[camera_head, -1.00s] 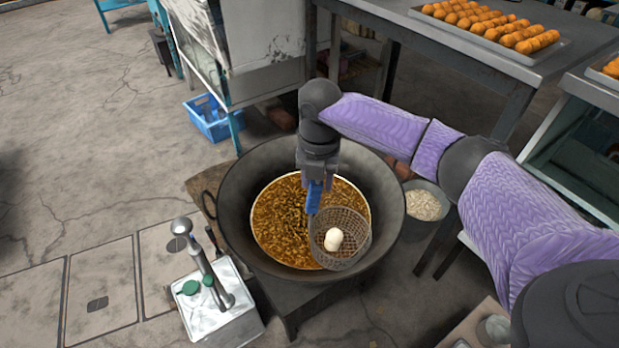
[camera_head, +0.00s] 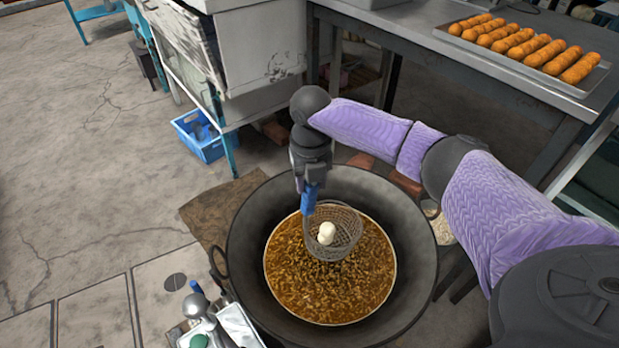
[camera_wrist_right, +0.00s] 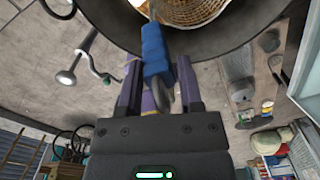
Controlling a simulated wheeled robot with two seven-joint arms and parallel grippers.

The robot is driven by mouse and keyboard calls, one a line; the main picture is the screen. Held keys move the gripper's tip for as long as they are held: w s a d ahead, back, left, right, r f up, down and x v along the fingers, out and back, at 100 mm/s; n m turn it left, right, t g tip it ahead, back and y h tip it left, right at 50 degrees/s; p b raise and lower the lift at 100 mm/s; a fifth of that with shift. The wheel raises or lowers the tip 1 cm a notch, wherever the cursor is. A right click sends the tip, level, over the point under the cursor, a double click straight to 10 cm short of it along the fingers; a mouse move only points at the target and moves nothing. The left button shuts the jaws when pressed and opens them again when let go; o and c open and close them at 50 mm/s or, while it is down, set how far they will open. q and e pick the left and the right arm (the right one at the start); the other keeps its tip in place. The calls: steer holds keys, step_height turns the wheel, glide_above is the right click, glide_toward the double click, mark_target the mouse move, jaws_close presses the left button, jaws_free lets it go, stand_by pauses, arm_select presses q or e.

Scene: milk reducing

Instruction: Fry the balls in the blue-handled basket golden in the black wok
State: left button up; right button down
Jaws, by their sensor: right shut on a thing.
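The black wok (camera_head: 250,235) holds brown bubbling oil (camera_head: 330,290). The wire basket (camera_head: 345,245) is over the far part of the oil, with pale white balls (camera_head: 326,233) in it. Whether its bottom dips into the oil I cannot tell. My right gripper (camera_head: 310,190) is shut on the blue handle (camera_head: 309,200) above the wok's far left side. My left gripper is not in view.
A metal tray of browned rolls (camera_head: 520,45) lies on the grey table at the top right. A blue crate (camera_head: 205,135) stands on the floor at the left. A metal ladle-like tool (camera_head: 205,318) is at the wok's lower left. A bowl of pale bits (camera_head: 440,225) is right of the wok.

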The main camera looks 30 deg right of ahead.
steer(key=b, duration=0.5)
glide_toward(310, 239)
steer(key=shift+w+d+f, duration=0.25)
steer(key=shift+w+d, duration=0.2)
steer(key=shift+w, duration=0.1)
step_height(310, 239, down, 10)
steer(key=b, duration=0.7)
steer(key=shift+f, duration=0.25)
steer(key=shift+f+b, duration=0.35)
steer(key=shift+f, duration=0.25)
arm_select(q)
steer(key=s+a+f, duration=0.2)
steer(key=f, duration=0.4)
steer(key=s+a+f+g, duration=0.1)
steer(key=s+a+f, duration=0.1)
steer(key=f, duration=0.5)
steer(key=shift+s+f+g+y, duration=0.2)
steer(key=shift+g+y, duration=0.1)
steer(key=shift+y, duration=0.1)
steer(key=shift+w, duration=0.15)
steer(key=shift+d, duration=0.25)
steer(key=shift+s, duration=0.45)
